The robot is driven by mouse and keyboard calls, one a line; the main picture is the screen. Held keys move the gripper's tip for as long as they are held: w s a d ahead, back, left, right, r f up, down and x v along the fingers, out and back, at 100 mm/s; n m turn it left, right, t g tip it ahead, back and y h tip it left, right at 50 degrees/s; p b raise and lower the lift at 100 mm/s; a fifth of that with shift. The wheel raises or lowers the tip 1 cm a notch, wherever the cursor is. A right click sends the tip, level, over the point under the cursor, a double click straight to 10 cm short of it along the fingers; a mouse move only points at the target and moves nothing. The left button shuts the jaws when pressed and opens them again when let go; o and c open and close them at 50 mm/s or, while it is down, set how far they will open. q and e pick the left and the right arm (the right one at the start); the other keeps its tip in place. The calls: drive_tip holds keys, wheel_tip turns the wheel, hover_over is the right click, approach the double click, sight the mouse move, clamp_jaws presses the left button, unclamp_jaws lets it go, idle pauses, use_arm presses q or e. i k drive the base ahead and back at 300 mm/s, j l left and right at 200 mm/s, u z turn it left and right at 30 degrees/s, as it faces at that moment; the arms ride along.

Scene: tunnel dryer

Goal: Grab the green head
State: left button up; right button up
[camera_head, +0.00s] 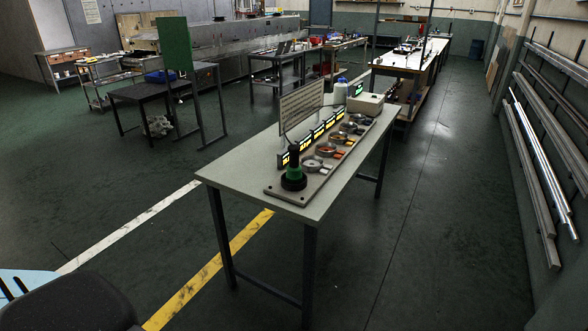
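A green round head (293,174) with a black base and a dark upright stem stands at the near left end of a grey board (312,183). The board lies along a light-topped table (240,172) in the middle of the view. The piece looks upright, and nothing touches it from outside the board. Neither of my grippers shows in this view, so their state is hidden.
Floor around the table is clear. A dark rounded shape (70,306) fills the lower left corner. Metal bars (536,165) line the right wall.

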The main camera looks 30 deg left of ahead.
sight(294, 175)
drive_tip(key=i+l+u, duration=0.25)
drive_tip(key=i, duration=0.3)
drive_tip(key=i+l+u, duration=0.25)
drive_tip(key=i, duration=0.3)
drive_tip(key=i+l+u, duration=0.25)
drive_tip(key=i, duration=0.3)
